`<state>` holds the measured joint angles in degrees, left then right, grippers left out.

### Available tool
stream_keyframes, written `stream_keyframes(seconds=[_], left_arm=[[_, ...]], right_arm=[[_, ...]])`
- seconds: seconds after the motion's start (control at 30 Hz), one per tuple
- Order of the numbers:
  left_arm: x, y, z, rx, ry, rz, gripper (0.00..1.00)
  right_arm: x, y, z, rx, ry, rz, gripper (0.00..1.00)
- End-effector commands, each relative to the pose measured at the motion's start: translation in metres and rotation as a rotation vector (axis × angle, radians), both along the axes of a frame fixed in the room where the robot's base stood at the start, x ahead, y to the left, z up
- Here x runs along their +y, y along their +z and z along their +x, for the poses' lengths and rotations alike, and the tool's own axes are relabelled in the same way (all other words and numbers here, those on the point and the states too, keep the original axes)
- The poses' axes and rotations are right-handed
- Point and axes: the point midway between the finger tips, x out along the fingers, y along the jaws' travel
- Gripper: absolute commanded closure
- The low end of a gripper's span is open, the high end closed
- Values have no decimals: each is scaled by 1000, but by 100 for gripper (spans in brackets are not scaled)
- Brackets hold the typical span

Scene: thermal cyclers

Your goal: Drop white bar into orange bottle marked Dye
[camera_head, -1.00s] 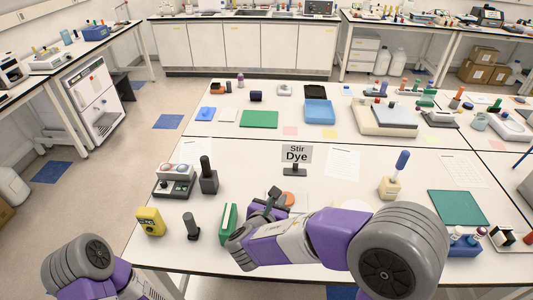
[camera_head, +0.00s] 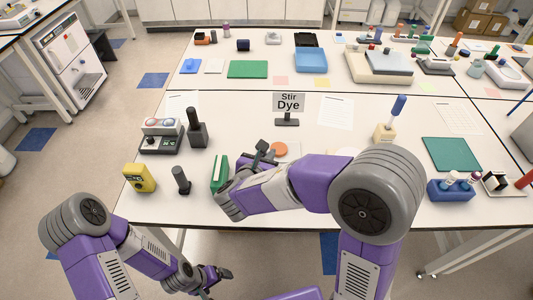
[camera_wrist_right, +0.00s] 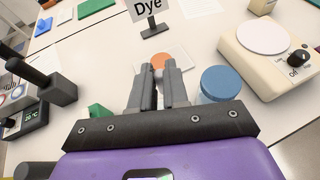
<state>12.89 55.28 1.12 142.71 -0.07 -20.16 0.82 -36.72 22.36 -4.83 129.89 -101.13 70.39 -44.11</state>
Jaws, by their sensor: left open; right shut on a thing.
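My left gripper (camera_head: 217,281) is open and empty, low in front of the bench edge.
A stirrer with a white plate (camera_wrist_right: 263,35) and a blue-topped round container (camera_wrist_right: 219,82) stand right of my right gripper. A green block (camera_head: 219,172) and dark posts (camera_head: 195,130) stand left. A yellow device (camera_head: 139,178) is near the left edge.

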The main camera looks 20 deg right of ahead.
Motion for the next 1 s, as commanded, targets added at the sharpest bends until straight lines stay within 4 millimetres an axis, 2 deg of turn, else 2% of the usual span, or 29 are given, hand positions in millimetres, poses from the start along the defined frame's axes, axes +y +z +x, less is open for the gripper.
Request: stream_keyframes(seconds=[0.1,0.13,0.3,0.67,1.0], left_arm=[[0,1,0,-1,0,0,8],[0,1,0,-1,0,0,8],[0,1,0,-1,0,0,8],[0,2,0,-1,0,0,8],[0,8,0,0,0,0,8]], right_arm=[[0,1,0,0,0,0,100],[0,1,0,0,0,0,82],[0,1,0,0,0,0,56],[3,3,-4,-1,2,0,56],[31,24,-45,-1,5,0,56]])
